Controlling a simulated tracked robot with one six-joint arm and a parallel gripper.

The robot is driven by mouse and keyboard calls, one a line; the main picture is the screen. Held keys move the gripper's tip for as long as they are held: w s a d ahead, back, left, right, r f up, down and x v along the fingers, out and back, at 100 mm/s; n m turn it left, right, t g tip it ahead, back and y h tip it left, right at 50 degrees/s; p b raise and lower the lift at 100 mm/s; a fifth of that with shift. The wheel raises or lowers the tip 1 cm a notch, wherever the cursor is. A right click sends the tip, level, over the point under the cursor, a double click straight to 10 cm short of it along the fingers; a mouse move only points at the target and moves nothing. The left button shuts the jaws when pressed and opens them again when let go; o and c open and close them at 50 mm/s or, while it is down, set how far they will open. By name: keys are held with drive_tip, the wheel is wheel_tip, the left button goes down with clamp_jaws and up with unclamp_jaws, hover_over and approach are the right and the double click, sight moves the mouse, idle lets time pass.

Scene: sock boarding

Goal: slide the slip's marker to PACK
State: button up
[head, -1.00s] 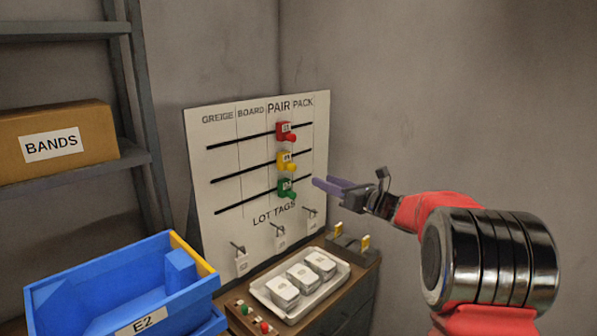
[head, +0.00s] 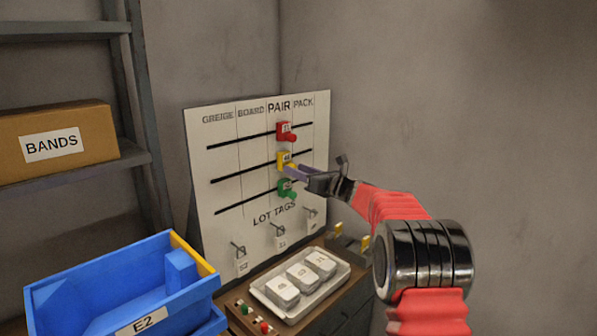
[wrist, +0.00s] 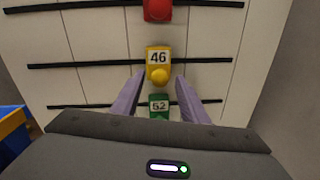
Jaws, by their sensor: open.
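The white board (head: 225,180) has columns marked GREIGE, BOARD, PAIR and PACK, with three dark horizontal slots. The red marker (head: 286,132), the yellow marker (head: 283,160) and the green marker (head: 286,188) all sit in the PAIR column. The yellow marker shows 46 in the wrist view (wrist: 158,58); the green one (wrist: 159,104) seems to show 52 or 62. My gripper (head: 289,170) is open at the yellow marker. In the wrist view its purple fingers (wrist: 159,76) stand either side of the yellow knob; contact is unclear. No slip naming a marker can be made out.
Below the slots, tags hang on hooks (head: 280,231). A tray (head: 262,294) with three white packs stands on the cabinet. A blue bin (head: 60,311) labelled E2 is at lower left, and a BANDS box (head: 95,135) is on the shelf. Right of the board is bare wall.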

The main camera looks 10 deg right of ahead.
drive_tip(key=shift+w+a, duration=0.1)
drive_tip(key=shift+w, duration=0.05)
drive_tip(key=shift+c, duration=0.4)
clamp_jaws()
